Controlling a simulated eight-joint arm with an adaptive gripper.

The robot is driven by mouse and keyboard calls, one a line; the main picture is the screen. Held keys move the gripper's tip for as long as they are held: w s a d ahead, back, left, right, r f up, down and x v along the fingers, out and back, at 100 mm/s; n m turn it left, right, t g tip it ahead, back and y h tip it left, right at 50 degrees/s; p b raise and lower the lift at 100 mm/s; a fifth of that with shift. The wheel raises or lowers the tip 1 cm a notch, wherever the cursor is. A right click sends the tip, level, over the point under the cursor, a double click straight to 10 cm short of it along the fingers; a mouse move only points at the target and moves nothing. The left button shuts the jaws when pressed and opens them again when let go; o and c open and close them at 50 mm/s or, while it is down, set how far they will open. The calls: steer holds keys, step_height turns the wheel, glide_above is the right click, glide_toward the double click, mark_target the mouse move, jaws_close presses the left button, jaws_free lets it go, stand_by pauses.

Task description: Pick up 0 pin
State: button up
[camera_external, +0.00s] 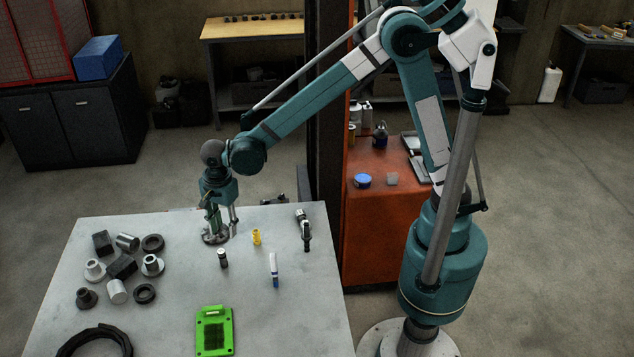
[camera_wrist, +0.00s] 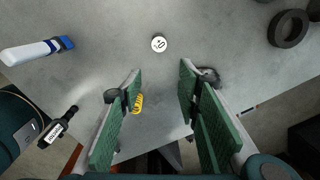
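The pin (camera_external: 223,258) is a short dark cylinder with a light top, standing upright on the grey table. In the wrist view its white round top (camera_wrist: 159,44) carries a dark mark that looks like a 0, though it is too small to read surely. My gripper (camera_external: 221,228) points down at the table's far side, behind and slightly left of the pin. In the wrist view my gripper (camera_wrist: 161,72) has its two green-padded fingers spread apart with nothing between the tips. The pin top lies just beyond the fingertips.
A dark round part (camera_wrist: 208,75) lies beside the right finger.

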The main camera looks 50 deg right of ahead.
steer(key=m, duration=0.1)
glide_above(227, 253)
steer(key=w, duration=0.1)
steer(key=f, duration=0.3)
steer(key=shift+d+f, duration=0.25)
steer(key=shift+d, duration=0.05)
steer(key=shift+f, duration=1.3)
steer(key=shift+w+f+b, duration=0.1)
steer(key=shift+f+b, duration=0.3)
steer(key=shift+f, duration=2.25)
steer(key=c, duration=1.1)
